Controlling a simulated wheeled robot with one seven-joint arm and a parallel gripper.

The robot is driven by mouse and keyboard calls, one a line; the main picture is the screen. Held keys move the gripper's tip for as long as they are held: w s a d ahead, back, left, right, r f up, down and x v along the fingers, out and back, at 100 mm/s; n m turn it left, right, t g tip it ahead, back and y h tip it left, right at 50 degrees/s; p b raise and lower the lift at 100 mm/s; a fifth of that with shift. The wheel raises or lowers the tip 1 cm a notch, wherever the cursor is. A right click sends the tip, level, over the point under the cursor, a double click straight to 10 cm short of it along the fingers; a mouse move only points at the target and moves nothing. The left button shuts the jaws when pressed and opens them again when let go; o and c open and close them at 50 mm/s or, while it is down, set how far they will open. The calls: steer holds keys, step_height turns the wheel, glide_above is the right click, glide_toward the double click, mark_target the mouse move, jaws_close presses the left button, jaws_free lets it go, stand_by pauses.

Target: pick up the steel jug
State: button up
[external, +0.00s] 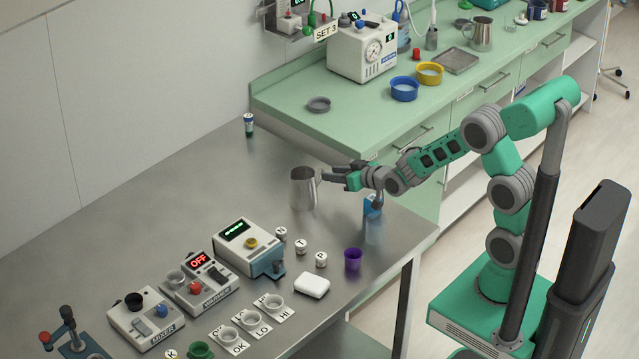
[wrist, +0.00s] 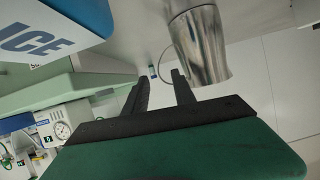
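A steel jug (external: 303,188) stands upright on the metal table. It also shows in the wrist view (wrist: 201,45), to the upper right, just past the fingertips. My gripper (external: 326,177) is close beside the jug on its right side in the external view. I cannot tell whether a fingertip touches the jug. A second steel jug (external: 480,34) stands on the green counter at the back.
A blue ICE container (wrist: 55,22) is close to the gripper; it also shows below my wrist (external: 371,207). A purple cup (external: 353,259), a white block (external: 312,285) and several small white jars stand nearer. Devices line the table's front left.

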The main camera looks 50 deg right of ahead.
steer(key=x, duration=0.3)
steer(key=shift+w, duration=0.25)
steer(key=shift+c, duration=0.5)
jaws_close()
steer(key=shift+r, duration=0.15)
stand_by(0.5)
